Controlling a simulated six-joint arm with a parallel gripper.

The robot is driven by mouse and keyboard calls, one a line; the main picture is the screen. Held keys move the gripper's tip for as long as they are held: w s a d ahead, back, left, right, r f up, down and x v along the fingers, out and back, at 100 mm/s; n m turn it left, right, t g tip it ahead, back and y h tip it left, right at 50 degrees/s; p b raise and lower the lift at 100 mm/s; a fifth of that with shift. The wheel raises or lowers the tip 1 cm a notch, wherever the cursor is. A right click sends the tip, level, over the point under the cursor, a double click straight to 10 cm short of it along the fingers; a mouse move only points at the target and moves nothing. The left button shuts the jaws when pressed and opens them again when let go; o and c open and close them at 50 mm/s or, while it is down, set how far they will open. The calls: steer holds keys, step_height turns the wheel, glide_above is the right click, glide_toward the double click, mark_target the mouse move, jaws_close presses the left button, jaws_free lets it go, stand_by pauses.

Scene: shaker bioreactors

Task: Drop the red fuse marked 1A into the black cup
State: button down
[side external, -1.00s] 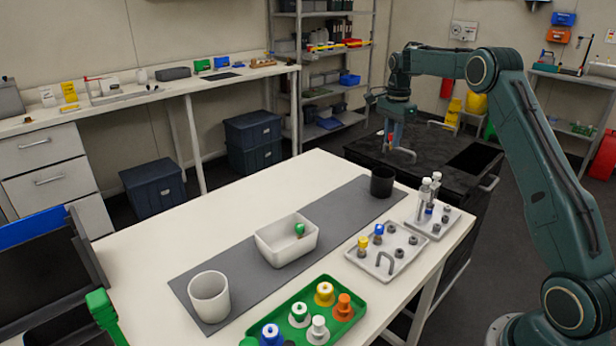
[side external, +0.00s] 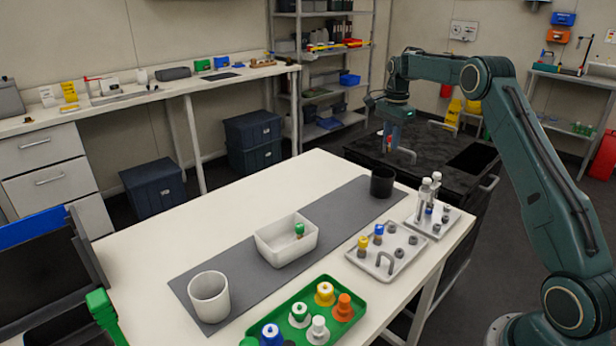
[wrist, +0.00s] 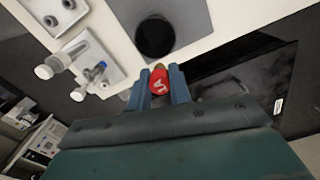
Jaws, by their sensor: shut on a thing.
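My gripper (side external: 390,145) points down and is shut on the red fuse (wrist: 160,80). In the wrist view the fuse sits between the two blue fingers, with a white mark on its red face that I cannot read fully. The black cup (side external: 382,182) stands upright on the far right end of the grey mat. In the wrist view the cup (wrist: 155,38) lies just beyond the fuse, its dark opening facing the camera. In the side view the gripper is above and behind the cup, and the fuse is a small red spot between the fingers.
A white bin (side external: 270,252) holding a green-topped piece, a white cup (side external: 208,296) and a green tray (side external: 345,322) stand nearer. A black cart (side external: 440,145) is behind.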

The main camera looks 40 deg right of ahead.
steer(key=shift+f, duration=1.9)
steer(key=c, duration=1.2)
jaws_free()
steer(key=shift+r, duration=0.1)
steer(key=shift+r, duration=6.8)
steer(key=shift+a+r, duration=0.1)
